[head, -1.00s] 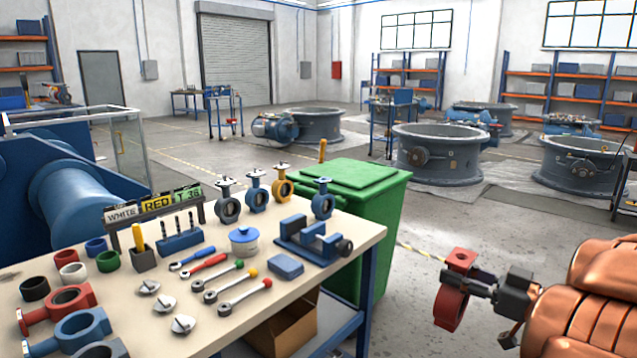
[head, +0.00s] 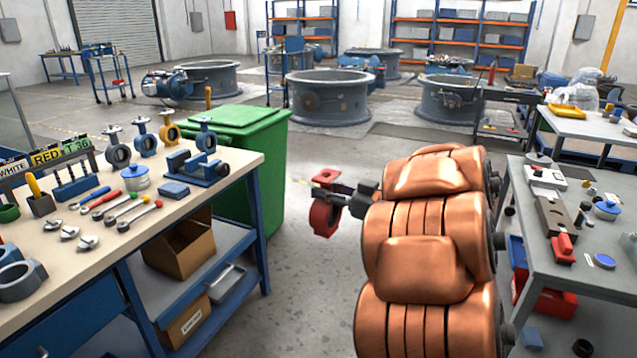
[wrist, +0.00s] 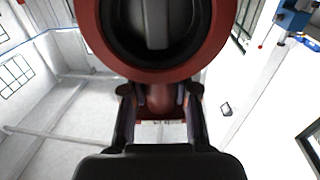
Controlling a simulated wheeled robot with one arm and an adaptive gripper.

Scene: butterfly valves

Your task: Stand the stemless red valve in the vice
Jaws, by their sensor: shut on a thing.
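My gripper (head: 346,198) is shut on the red valve (head: 322,218), holding it in the air in the gap between the two benches. The valve is a red ring with a small flat red flange on top in the head view. In the wrist view the red valve (wrist: 150,76) fills the top middle, with a dark liner and grey disc inside. Its neck lies between the fingers of my gripper (wrist: 160,96). The blue vice (head: 203,167) stands at the right end of the left bench, with no valve seen in its jaws.
The left bench (head: 238,165) carries several upright valves at its back, tools and a blue block (head: 173,190). A green bin (head: 245,125) stands behind it. A grey table (head: 520,200) with parts is on the right. Open floor lies between.

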